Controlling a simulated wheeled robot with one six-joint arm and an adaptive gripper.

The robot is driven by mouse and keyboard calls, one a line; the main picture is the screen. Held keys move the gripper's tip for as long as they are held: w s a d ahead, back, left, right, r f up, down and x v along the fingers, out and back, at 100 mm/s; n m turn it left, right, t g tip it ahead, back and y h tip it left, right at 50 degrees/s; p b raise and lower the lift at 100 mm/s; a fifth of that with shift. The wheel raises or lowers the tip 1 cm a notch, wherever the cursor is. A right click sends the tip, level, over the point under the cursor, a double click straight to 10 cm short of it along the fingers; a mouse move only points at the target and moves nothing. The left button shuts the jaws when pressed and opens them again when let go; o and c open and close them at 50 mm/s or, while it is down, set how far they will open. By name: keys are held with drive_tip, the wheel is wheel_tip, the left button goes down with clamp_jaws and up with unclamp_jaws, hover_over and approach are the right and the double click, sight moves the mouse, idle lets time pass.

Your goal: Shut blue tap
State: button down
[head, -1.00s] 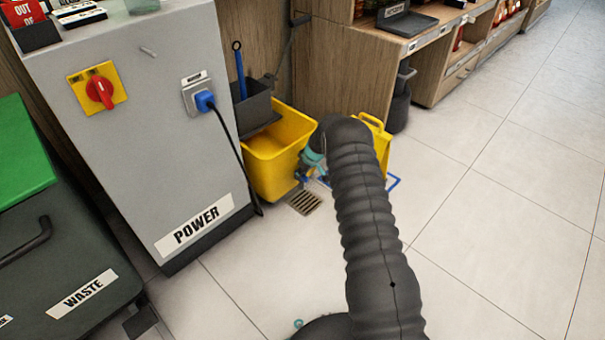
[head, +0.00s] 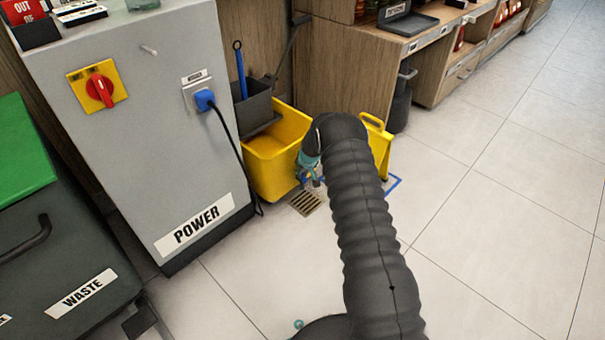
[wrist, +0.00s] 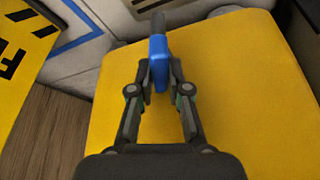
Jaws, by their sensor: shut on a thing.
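The blue tap (wrist: 158,62) shows in the wrist view as a blue handle in front of the yellow bucket's wall. My gripper (wrist: 159,75) is shut on the blue handle, with one finger on each side of it. In the head view the gripper (head: 312,178) is low beside the yellow mop bucket (head: 262,173), mostly hidden behind my own dark arm. The tap is hard to make out there, and I cannot tell from these views how far its handle is turned.
A floor drain (head: 306,203) lies in front of the bucket. A yellow floor sign (head: 379,147) stands to the right, inside blue floor marking. The grey power cabinet (head: 150,120) with a plugged black cable is to the left. Open tiled floor lies to the right.

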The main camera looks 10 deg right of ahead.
drive_tip(key=shift+m+h, duration=0.4)
drive_tip(key=shift+m, duration=0.7)
drive_tip(key=shift+f+m+h+b, duration=0.15)
drive_tip(key=shift+m+h+b, duration=0.25)
drive_tip(key=shift+m+b, duration=0.4)
drive_tip(key=shift+a+m+h+b, duration=0.1)
drive_tip(key=shift+m+h+b, duration=0.2)
drive_tip(key=shift+m+b, duration=1.1)
drive_tip(key=shift+b, duration=0.05)
drive_tip(key=c, duration=1.1)
unclamp_jaws()
drive_tip(key=shift+a+r, duration=0.1)
drive_tip(key=shift+r, duration=0.1)
